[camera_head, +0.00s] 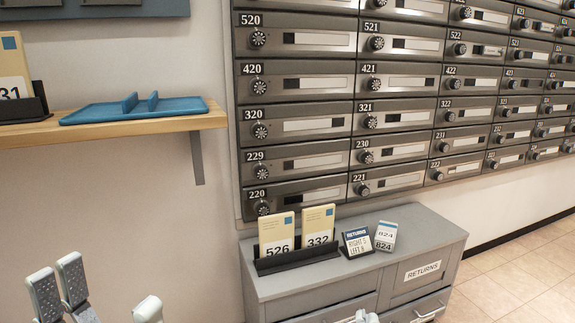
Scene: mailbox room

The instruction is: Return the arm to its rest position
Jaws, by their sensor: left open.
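My left gripper (103,295) is in the lower left corner of the head view. Its pale fingers with grey pads stand apart, with nothing between them. It is in front of the bare wall, below the wooden shelf and left of the grey cabinet, touching neither in the picture. A small white tip (366,317) at the bottom edge, in front of the cabinet, seems to be part of my right gripper. Too little of it shows to tell its state.
A grey returns cabinet (418,228) bears a black holder (297,262) with cards 526 and 332, a returns sign (357,242) and card 824 (386,236). A wooden shelf (100,130) holds a blue tray (180,106). Mailboxes (310,126) cover the wall. Tiled floor (530,280) is clear at right.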

